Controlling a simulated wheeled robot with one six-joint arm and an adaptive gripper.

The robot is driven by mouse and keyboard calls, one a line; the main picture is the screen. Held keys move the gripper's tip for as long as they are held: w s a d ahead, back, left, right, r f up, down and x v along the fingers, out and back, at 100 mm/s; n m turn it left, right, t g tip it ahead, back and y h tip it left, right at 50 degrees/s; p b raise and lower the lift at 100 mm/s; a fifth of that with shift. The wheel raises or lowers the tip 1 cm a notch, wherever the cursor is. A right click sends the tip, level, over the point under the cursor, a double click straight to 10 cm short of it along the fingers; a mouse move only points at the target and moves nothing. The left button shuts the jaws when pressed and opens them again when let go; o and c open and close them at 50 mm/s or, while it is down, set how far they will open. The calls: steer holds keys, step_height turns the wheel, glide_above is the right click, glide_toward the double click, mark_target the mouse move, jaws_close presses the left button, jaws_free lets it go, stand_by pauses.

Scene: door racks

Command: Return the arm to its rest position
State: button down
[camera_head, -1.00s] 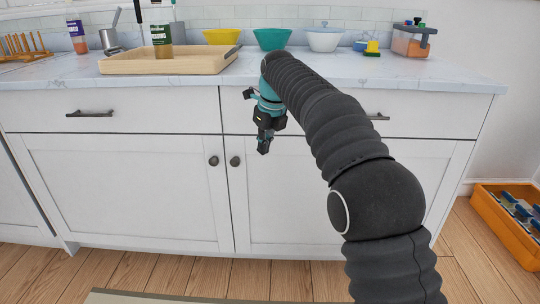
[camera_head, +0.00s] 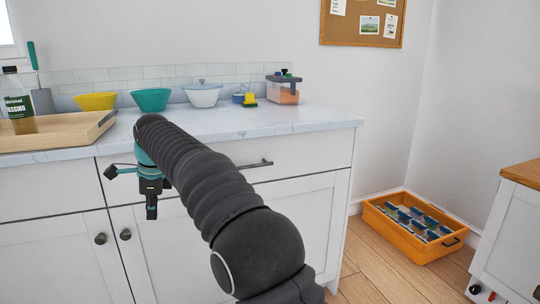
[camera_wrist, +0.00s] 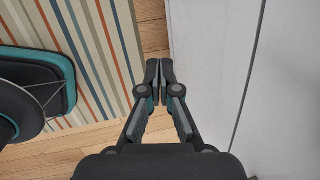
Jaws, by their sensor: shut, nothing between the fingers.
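My gripper (camera_head: 151,206) hangs pointing down in front of the white cabinet doors in the head view. My dark arm reaches forward toward the counter edge, bent at the elbow. In the wrist view, my gripper (camera_wrist: 160,68) is shut with its fingertips together and nothing between them. A white cabinet front (camera_wrist: 213,60) stands close on its right, apart from the fingers.
The counter (camera_head: 225,122) holds a wooden tray (camera_head: 60,138), a yellow bowl (camera_head: 96,101), a teal bowl (camera_head: 150,100), a lidded white bowl (camera_head: 202,96) and a clear container (camera_head: 284,93). An orange crate (camera_head: 405,246) sits on the floor. A striped rug (camera_wrist: 95,40) lies below.

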steer(key=s+d+f+n, duration=0.25)
steer(key=d+n, duration=0.25)
steer(key=d, duration=0.3)
steer(key=s+d+f+n+h, duration=0.1)
steer(key=s+d+n, duration=0.3)
steer(key=d+n, duration=0.3)
steer(key=s+d+f+n, duration=0.1)
steer(key=s+d+n, duration=0.3)
steer(key=d, duration=0.5)
steer(key=s+d+m+t+h, duration=0.1)
steer(key=s+d+t, duration=0.3)
steer(key=s+d, duration=1.5)
steer(key=d, duration=0.3)
steer(key=shift+s+d+f+h, duration=0.2)
steer(key=shift+s+f+h, duration=0.1)
steer(key=shift+s+f, duration=0.1)
